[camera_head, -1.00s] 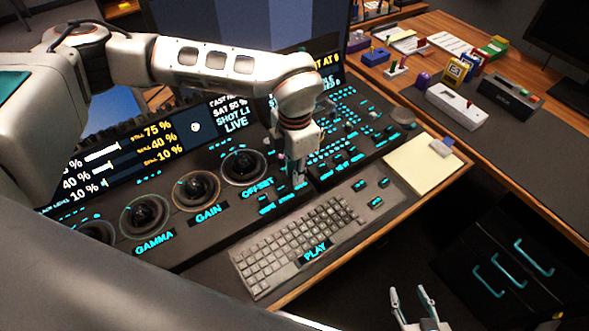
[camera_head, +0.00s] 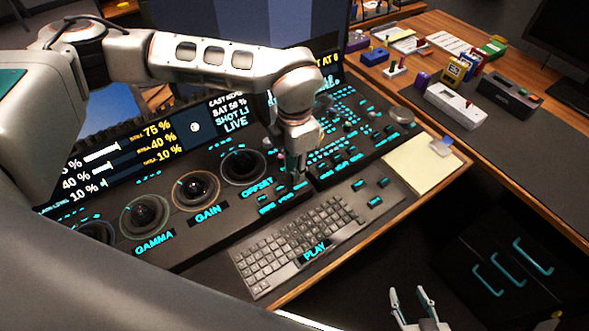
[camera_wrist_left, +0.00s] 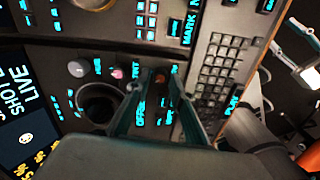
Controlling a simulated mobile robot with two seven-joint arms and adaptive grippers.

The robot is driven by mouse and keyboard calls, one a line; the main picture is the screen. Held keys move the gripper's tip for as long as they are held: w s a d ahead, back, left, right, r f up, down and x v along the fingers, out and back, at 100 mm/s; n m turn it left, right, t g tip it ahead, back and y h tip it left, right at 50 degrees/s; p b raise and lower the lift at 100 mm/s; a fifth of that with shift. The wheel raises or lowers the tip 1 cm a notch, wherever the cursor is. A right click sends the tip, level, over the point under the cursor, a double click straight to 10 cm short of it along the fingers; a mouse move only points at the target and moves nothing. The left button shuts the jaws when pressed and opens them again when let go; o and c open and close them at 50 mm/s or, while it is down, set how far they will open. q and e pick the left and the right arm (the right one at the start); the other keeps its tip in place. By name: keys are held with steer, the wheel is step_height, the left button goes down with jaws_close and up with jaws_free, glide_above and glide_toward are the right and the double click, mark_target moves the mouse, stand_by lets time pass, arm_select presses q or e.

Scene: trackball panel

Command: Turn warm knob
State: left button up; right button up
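A small orange-red knob (camera_wrist_left: 161,80), which I take to be the warm knob, sits on the dark control panel (camera_wrist_left: 45,27). My left gripper (camera_wrist_left: 158,76) points down at the panel, with its two fingertips on either side of this knob. A gap seems to show around the knob; contact is unclear. In the head view the left gripper (camera_head: 298,172) is between the offset trackball and the button rows, and it hides the knob. My right gripper (camera_head: 413,298) is open and empty, low in the head view, away from the panel.
A pink knob (camera_wrist_left: 117,72) and a pale knob (camera_wrist_left: 76,68) stand in line beside the orange one. The offset trackball (camera_head: 243,167) is close on the left. A keyboard (camera_head: 300,243) lies in front. A yellow notepad (camera_head: 415,165) lies to the right.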

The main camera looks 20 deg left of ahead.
arm_select(q)
step_height(320, 180, up, 11)
stand_by(0.4)
stand_by(0.4)
